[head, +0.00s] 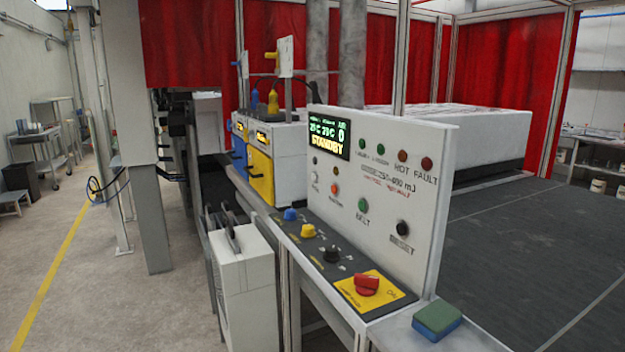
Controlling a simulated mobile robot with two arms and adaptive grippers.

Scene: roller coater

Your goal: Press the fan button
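A white upright control panel (380,175) stands at the centre right and faces left. Its lower row holds a small whitish button (314,177), an orange-red button (335,188), a green button (363,205) labelled BELT and a black button (403,228) labelled RESET. The labels under the whitish and orange-red buttons are too small to read surely, so I cannot tell which is the fan button. A display (329,132) at the panel's upper left reads STANDBY. Neither of my grippers is in view.
A white cabinet (243,280) stands to the left. Floor further left is open.

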